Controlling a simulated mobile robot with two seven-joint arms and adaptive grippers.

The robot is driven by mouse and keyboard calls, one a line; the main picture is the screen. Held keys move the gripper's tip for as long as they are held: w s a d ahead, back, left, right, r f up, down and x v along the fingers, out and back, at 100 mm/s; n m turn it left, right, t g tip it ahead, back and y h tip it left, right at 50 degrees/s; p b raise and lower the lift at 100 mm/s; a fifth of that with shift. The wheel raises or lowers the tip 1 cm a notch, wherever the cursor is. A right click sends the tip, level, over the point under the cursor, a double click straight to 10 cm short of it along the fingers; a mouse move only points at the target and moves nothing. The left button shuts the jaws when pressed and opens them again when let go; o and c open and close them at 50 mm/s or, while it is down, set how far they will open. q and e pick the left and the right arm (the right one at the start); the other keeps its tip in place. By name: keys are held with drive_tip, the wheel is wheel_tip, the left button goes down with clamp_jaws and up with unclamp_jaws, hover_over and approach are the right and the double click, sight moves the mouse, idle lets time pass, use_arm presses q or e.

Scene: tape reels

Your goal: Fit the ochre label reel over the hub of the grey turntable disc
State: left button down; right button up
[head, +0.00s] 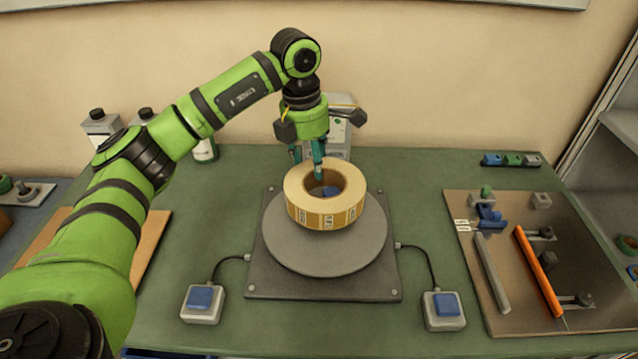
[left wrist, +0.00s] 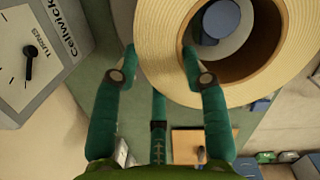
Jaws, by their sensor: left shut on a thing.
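The ochre label reel (head: 298,191) is a pale-topped ring with printed labels around its side. My left gripper (head: 308,164) is shut on the far part of its wall, one finger inside the hole and one outside. The left wrist view shows the reel (left wrist: 240,84) between the teal fingers (left wrist: 159,52). The reel looks roughly level and held above the grey turntable disc (head: 322,257). A blue-topped hub (head: 330,190) shows through its hole, and also in the left wrist view (left wrist: 222,18). My right gripper is out of view.
The disc sits on a dark square plate (head: 270,291). Blue-button boxes (head: 201,301) (head: 443,308) are wired to its sides. A grey dial device (head: 341,128) stands behind the reel. A brown tool board (head: 540,210) lies right.

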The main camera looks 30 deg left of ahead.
sight(313, 182)
use_arm(q)
drive_tip(key=shift+s+f, duration=0.1)
drive_tip(key=shift+f, duration=0.8)
wheel_tip(313, 182, down, 4)
drive_tip(key=shift+r+p, duration=0.15)
drive_tip(key=shift+p, duration=0.4)
drive_tip(key=shift+w, duration=0.2)
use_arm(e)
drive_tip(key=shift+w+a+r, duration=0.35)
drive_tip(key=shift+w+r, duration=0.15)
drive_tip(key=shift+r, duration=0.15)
use_arm(q)
drive_tip(key=shift+f+b, duration=0.3)
drive_tip(key=shift+f, duration=0.1)
drive_tip(key=c, duration=0.9)
unclamp_jaws()
drive_tip(key=shift+c, duration=0.2)
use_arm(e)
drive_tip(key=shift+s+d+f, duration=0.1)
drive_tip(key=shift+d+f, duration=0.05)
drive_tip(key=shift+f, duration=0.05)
